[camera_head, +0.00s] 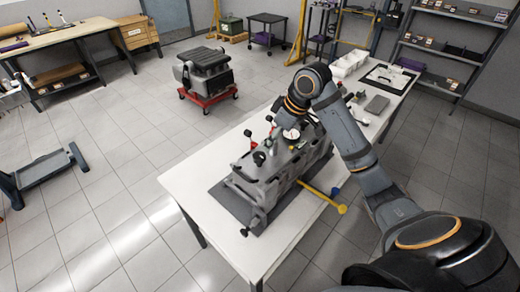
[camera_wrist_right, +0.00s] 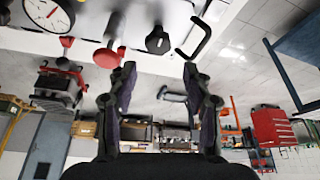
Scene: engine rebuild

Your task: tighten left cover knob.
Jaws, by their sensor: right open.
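The grey engine block (camera_head: 270,180) lies on a dark mat (camera_head: 232,203) on the white table, with several black, red and yellow knobs and handles on top. A black knob (camera_head: 259,158) stands at its near left end. I cannot tell for sure which knob is the left cover knob. My right gripper (camera_head: 278,110) is over the far part of the engine, near the dial gauge (camera_head: 291,134). In the right wrist view its fingers (camera_wrist_right: 160,88) are open and empty. Beyond the fingertips are a black faceted knob (camera_wrist_right: 158,40) and a red knob (camera_wrist_right: 107,55), both apart from them. My left gripper is not in view.
A yellow-ended bar (camera_head: 325,197) sticks out from the engine's right side. White bins (camera_head: 348,64) and a tray (camera_head: 388,78) stand at the table's far end. The white table (camera_head: 190,182) is bare at its left edge. Another engine stands on a red cart (camera_head: 208,98) on the floor.

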